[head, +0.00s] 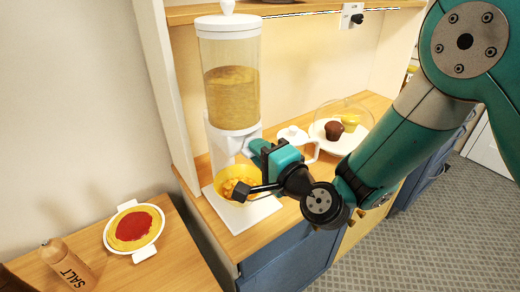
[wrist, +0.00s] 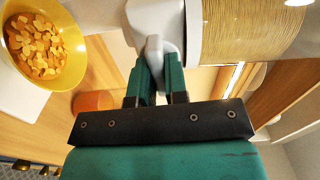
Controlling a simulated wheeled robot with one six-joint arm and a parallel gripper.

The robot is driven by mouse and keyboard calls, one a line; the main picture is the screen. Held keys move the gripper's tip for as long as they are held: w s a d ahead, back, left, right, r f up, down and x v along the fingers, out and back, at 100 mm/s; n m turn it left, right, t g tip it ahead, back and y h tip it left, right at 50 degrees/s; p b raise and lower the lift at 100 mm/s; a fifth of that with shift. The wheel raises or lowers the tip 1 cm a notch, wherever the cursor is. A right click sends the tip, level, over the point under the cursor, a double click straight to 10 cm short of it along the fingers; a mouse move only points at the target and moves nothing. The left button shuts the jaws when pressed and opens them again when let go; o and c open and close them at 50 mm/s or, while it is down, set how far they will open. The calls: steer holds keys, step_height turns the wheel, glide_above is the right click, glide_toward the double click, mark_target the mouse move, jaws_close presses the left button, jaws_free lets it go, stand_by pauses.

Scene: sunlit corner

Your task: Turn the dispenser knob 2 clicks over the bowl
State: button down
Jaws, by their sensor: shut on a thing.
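The dispenser (head: 230,95) is white with a clear cylinder of golden-brown cereal, standing on a white base on the counter. Its grey-white knob (wrist: 154,46) shows in the wrist view between my fingers. My gripper (wrist: 155,78) is shut on the knob; in the head view my gripper (head: 257,150) reaches the dispenser's lower front from the right. The knob is mostly hidden there. The yellow bowl (head: 226,171) sits on the base below the outlet, partly behind my gripper. The bowl (wrist: 76,38) holds many orange-yellow flakes.
A lower wooden table at left holds a dish with red sauce (head: 131,227) and a salt mill (head: 68,264). A shelf (head: 290,8) hangs above.

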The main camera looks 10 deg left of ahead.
steer(key=shift+w+m, duration=0.1)
steer(key=shift+m, duration=0.2)
steer(key=c, duration=1.1)
jaws_free()
steer(key=shift+c, duration=0.2)
steer(key=shift+d+f, duration=0.1)
